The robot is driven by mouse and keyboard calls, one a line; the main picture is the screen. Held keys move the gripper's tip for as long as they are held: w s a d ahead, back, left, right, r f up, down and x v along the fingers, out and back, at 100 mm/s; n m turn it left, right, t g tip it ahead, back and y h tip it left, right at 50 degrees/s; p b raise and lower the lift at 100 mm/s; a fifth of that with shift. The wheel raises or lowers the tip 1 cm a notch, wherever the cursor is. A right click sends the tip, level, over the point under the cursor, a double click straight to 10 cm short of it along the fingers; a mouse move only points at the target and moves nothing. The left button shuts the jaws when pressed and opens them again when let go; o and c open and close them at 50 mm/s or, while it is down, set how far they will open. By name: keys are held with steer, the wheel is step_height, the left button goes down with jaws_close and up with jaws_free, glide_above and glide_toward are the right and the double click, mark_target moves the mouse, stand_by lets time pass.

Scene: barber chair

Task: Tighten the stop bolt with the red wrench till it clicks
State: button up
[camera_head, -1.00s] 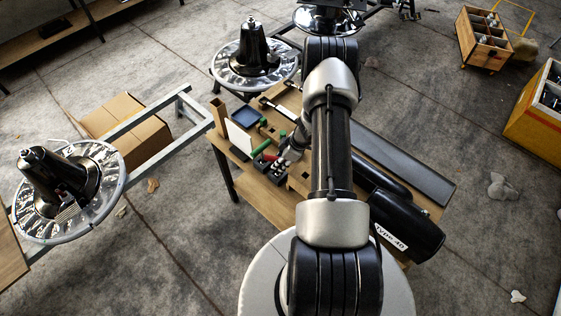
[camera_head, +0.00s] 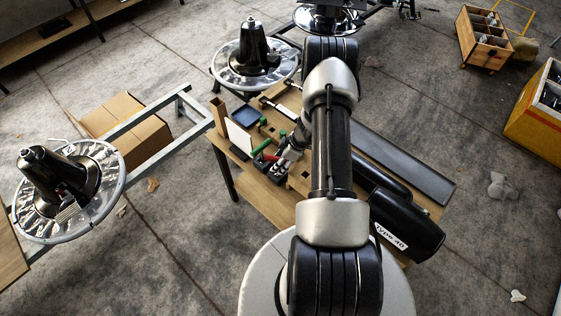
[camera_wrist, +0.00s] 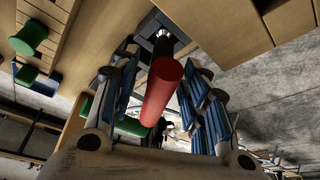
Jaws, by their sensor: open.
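The red wrench shows as a thick red round handle (camera_wrist: 163,92) in the wrist view, pointing toward the camera. Its far end meets a dark square-edged holder (camera_wrist: 157,28) on the wooden bench. My gripper (camera_wrist: 158,58) is open, with one blue-padded finger on each side of the red handle. I cannot see clear contact on either side. In the head view my gripper (camera_head: 284,164) is over the bench, beside a small red part (camera_head: 268,157). I cannot make out the stop bolt in either view.
Green handles lie close by, one at the left (camera_wrist: 29,37) in the wrist view and one by the red part (camera_head: 261,146). A blue tray (camera_head: 245,115) and a white panel (camera_head: 238,137) stand on the bench (camera_head: 262,197). A long grey channel (camera_head: 405,168) lies at right.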

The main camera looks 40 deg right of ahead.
steer(key=v, duration=1.2)
steer(key=shift+w+r, duration=0.15)
steer(key=shift+w, duration=0.05)
steer(key=w+r+m+t+h+b, duration=0.1)
steer(key=w+r+h, duration=0.3)
steer(key=r, duration=0.5)
steer(key=w+r+m+t+h+b, duration=0.1)
steer(key=w+r+t+h, duration=0.1)
steer(key=w+r, duration=0.55)
steer(key=s+a+r+m+h+b, duration=0.1)
steer(key=s+a+r, duration=0.1)
steer(key=r, duration=0.4)
steer(key=s+a+r+m+h+b, duration=0.1)
steer(key=s+a+r+m+h, duration=0.15)
steer(key=r, duration=0.45)
steer(key=s+a+m+g+y+b, duration=0.1)
steer(key=s+a+y, duration=0.6)
steer(key=s+a, duration=1.5)
steer(key=a+g+b, duration=0.1)
steer(key=a, duration=0.2)
steer(key=shift+s+a+f+b, duration=0.25)
steer(key=shift+a+f+b, duration=0.05)
steer(key=shift+a, duration=0.05)
steer(key=shift+m, duration=0.25)
